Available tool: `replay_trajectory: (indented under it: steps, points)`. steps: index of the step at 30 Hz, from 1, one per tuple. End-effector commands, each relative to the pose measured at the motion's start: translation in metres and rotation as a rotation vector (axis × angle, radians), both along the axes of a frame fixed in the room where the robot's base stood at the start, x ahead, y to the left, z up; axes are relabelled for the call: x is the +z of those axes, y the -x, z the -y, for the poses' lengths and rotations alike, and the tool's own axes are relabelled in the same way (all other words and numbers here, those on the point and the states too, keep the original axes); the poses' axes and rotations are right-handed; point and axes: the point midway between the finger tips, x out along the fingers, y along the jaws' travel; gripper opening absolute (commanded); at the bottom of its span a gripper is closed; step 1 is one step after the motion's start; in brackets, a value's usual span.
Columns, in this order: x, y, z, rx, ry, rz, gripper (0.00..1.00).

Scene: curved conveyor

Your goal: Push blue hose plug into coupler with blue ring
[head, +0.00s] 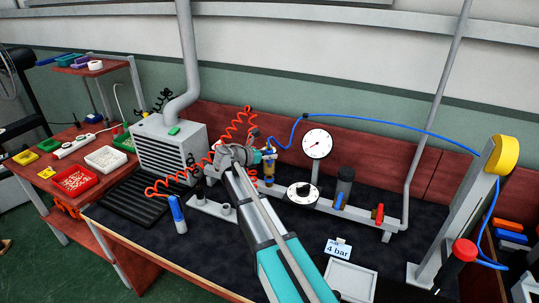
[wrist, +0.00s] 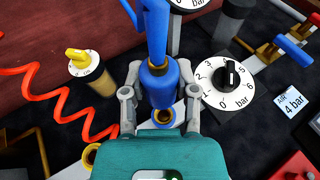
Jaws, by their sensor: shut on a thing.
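The blue hose plug (wrist: 158,87) is between the two fingers of my gripper (wrist: 158,94) in the wrist view, with the blue hose (wrist: 155,28) rising from its top. The coupler with the blue ring (wrist: 163,118) shows just below the plug in that view, its dark opening visible and the plug's lower end close to it. The plug appears outside the opening; the exact gap cannot be told.
A coupler with a yellow ring (wrist: 91,154) is at lower left. A yellow knob (wrist: 77,56) and a black-knobbed dial (wrist: 229,82) stand on either side. A coiled red hose (wrist: 62,100) lies left. A pressure gauge (head: 317,143) and a 4 bar sign (head: 338,249) are nearby.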

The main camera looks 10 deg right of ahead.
Motion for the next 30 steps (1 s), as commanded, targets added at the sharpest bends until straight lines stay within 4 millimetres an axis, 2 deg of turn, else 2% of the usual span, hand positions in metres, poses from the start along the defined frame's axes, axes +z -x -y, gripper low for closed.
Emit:
replay_trajectory:
  steps: [1, 12, 30]
  points:
    - [-0.008, 0.0, 0.0, 0.0, 0.0, 0.0, 0.0]
    - [-0.03, 0.0, -0.001, 0.001, 0.0, 0.0, 0.0]
    - [-0.034, 0.0, -0.001, 0.001, 0.0, 0.0, 0.0]
